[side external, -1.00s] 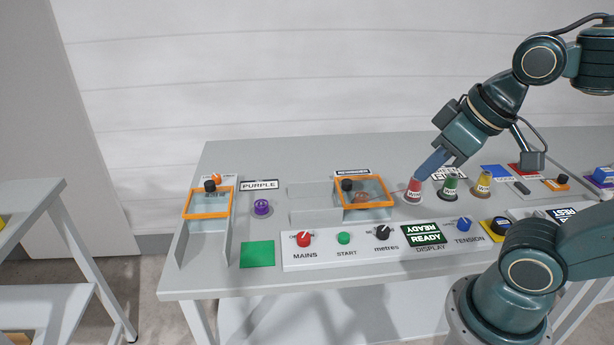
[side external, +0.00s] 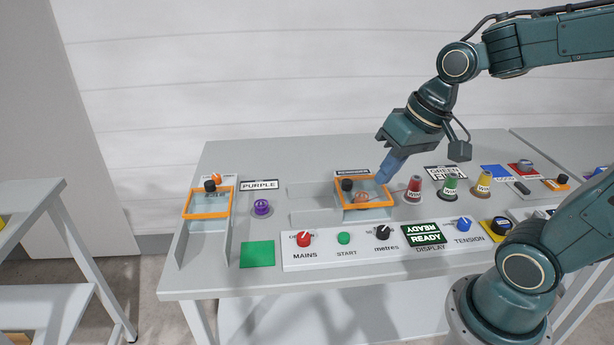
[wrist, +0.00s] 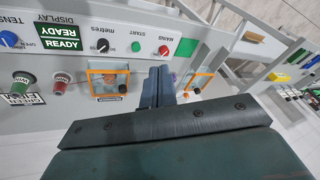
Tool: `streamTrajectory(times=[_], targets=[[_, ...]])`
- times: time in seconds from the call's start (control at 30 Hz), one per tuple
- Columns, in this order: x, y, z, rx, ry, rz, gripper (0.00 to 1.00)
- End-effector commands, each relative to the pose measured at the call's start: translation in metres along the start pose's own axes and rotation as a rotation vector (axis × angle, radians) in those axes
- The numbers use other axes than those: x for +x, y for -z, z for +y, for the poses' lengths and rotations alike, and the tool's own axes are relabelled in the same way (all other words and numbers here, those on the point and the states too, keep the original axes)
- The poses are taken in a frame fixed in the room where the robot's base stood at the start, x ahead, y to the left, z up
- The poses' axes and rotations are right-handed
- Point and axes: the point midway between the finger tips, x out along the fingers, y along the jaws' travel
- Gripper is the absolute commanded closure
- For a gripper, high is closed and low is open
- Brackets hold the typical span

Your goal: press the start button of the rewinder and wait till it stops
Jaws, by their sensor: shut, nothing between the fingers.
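The green START button (side external: 343,238) sits on the white control panel (side external: 300,263), between the red MAINS knob (side external: 303,239) and the black metres knob (side external: 383,232). It also shows in the wrist view (wrist: 136,47). The display (side external: 423,234) reads READY. The rewinder (side external: 363,179), an orange-framed clear box with an orange item inside, stands behind the panel. My gripper (side external: 384,178) is shut and empty, above the rewinder's right back corner and away from the button. In the wrist view its fingers (wrist: 158,80) point toward the table.
Red (side external: 413,189), green (side external: 450,187) and yellow (side external: 483,184) spools stand right of the rewinder. A purple spool (side external: 262,207), a green square (side external: 257,254) and another orange-framed box (side external: 208,202) are at the left. A blue TENSION knob (side external: 464,223) is at the panel's right.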

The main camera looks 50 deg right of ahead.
Motion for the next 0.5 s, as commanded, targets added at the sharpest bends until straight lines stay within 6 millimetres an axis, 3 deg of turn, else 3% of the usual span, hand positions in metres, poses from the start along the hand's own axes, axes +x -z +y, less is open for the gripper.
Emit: streamTrajectory(times=[0.5], targets=[[0.057,0.035,0.014,0.344,0.121,-0.129,1.0]])
